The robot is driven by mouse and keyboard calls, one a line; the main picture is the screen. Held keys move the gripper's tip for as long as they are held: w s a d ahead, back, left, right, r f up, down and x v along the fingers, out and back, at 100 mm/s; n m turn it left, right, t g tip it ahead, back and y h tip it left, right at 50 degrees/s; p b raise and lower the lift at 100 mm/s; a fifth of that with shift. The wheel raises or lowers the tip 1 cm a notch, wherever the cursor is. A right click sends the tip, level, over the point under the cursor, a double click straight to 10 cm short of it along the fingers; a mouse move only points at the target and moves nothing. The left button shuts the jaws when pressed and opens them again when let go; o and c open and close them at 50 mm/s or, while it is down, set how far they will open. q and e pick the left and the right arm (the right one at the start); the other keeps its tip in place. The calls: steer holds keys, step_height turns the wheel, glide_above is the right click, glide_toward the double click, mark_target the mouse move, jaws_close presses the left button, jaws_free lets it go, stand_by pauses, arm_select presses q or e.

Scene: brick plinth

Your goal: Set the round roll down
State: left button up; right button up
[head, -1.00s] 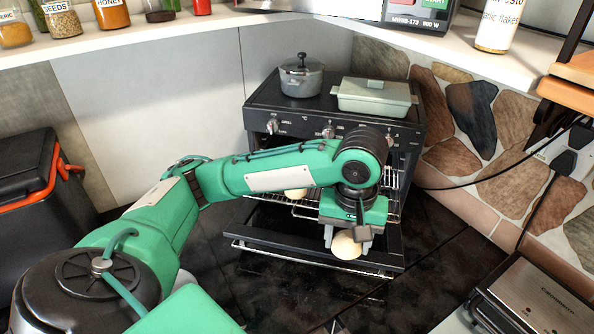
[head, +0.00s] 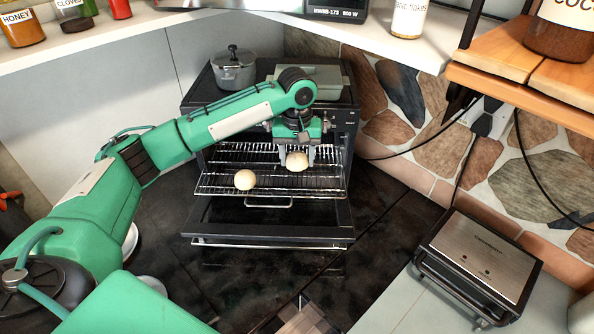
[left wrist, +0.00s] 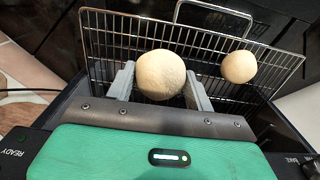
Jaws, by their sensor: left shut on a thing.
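A pale round roll (head: 297,161) is between the fingers of my left gripper (head: 296,158), which is shut on it, at the right part of the oven rack (head: 215,188). In the left wrist view the held roll (left wrist: 160,75) sits between the two grey fingers (left wrist: 160,88), with the wire rack (left wrist: 110,40) behind it. I cannot tell whether the roll touches the rack. A second round roll (head: 245,179) lies on the rack to the left; it also shows at the right in the left wrist view (left wrist: 238,67). My right gripper is not in view.
The oven door (head: 270,222) is folded down below the pulled-out rack. A pot (head: 234,70) and a green lidded dish (head: 310,80) stand on top of the oven. A contact grill (head: 480,262) is at the right. Bare rack lies between the rolls.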

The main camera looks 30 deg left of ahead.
mark_target(297, 185)
arm_select(q)
step_height(297, 185, down, 3)
steer(key=shift+s+f+p, duration=0.1)
steer(key=shift+s+p, duration=0.05)
steer(key=shift+p, duration=0.3)
step_height(297, 185, down, 2)
steer(key=shift+f+p, duration=0.1)
steer(key=shift+p, duration=0.55)
steer(key=shift+f+p, duration=0.35)
steer(key=shift+w+f, duration=0.2)
steer(key=shift+f, duration=0.2)
steer(key=o, duration=0.9)
steer(key=shift+f, duration=0.15)
steer(key=shift+o, duration=0.2)
